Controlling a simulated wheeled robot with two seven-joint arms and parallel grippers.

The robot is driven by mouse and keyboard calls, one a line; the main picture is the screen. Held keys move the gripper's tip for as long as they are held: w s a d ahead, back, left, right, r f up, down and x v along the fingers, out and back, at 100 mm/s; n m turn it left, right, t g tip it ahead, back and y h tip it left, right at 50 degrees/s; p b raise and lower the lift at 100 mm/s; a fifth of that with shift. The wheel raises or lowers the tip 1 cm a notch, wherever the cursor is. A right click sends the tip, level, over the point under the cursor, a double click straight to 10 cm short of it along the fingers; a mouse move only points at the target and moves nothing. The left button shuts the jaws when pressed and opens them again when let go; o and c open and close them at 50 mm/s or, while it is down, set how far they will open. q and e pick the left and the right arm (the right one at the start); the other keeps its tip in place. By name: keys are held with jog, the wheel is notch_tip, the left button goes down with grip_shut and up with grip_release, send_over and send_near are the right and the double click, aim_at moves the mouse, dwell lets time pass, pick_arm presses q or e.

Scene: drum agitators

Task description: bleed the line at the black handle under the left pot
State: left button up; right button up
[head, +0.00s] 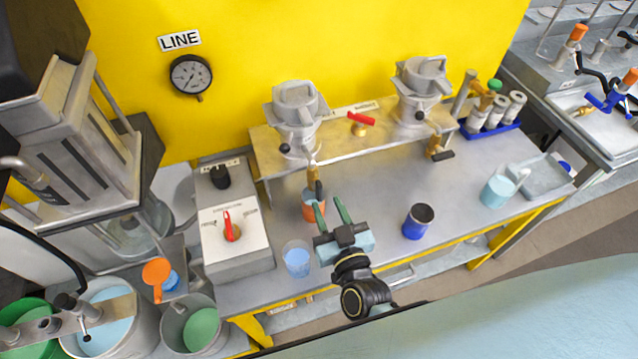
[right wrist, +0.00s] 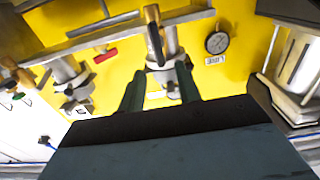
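The left pot (head: 297,108) is a grey lidded vessel set in the raised shelf. Under it hangs a brass valve (head: 312,173) with a black handle (head: 318,189) pointing down. The handle shows in the right wrist view (right wrist: 156,45), between and beyond my fingers. An orange cup (head: 309,212) stands below the valve, partly hidden by a finger. My right gripper (head: 329,206) has green fingers spread apart, with nothing seen between them. It is in front of the handle; contact cannot be told. A pressure gauge (head: 191,76) hangs under the LINE sign. My left gripper is not in view.
The right pot (head: 420,92) has its own brass valve (head: 433,146). A red lever (head: 361,118) sits on the shelf between the pots. A control box (head: 236,242) stands left.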

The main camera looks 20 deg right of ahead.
aim_at(320, 190)
jog(key=w, duration=0.6)
jog(key=shift+w+a, duration=0.15)
jog(key=shift+w, duration=0.2)
grip_shut()
